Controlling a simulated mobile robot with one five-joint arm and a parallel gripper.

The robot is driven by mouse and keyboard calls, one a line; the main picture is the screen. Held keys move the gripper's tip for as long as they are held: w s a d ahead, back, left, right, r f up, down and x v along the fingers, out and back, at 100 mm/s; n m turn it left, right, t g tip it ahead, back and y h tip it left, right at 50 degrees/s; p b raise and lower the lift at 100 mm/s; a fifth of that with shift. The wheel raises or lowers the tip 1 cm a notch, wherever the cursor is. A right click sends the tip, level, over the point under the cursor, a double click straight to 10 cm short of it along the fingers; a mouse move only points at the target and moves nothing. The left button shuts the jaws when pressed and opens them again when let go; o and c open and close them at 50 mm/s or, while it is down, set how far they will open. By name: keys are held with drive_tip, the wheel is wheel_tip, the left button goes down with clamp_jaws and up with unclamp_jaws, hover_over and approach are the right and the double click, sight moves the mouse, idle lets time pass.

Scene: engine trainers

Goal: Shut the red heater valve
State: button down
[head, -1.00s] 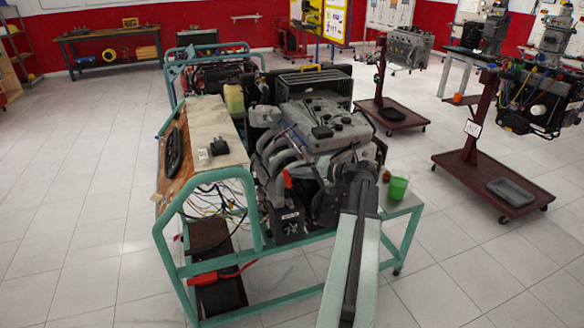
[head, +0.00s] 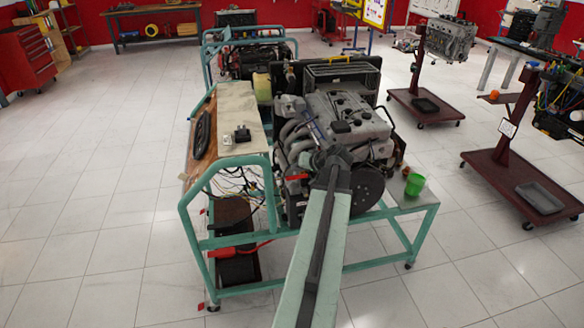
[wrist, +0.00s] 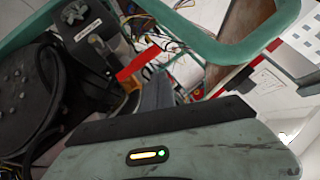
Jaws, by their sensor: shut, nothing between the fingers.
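The red heater valve handle (head: 297,177) is at the front left of the grey engine (head: 345,120), low beside a dark box. It looks nearly level in the head view. In the wrist view the red handle (wrist: 138,65) shows as a flat slanting bar just beyond my gripper (wrist: 156,82). My gripper is shut and empty, close to the handle; I cannot tell whether it touches. In the head view my gripper (head: 335,152) is at the engine's front, right of the handle, and my arm partly hides the engine. The valve body is hard to make out.
The teal frame (head: 255,160) surrounds the engine, and its tube crosses close by in the wrist view. Loose wires (head: 235,185) hang left of the handle. A green cup (head: 414,184) stands on the right shelf. Floor is clear on the left.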

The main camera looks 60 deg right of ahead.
drive_tip(key=shift+s+d+r+p, duration=0.1)
drive_tip(key=shift+s+r+p, duration=0.1)
drive_tip(key=shift+r+p, duration=0.2)
drive_tip(key=shift+s+d+r+p, duration=0.1)
drive_tip(key=shift+s+r+p, duration=0.05)
drive_tip(key=shift+r+p, duration=0.2)
drive_tip(key=s+a+r+p, duration=0.2)
drive_tip(key=r+p, duration=0.3)
drive_tip(key=s+a+r+p, duration=0.2)
drive_tip(key=a+r+p, duration=0.1)
drive_tip(key=r+p, duration=0.3)
drive_tip(key=shift+s, duration=0.3)
drive_tip(key=shift+a, duration=0.1)
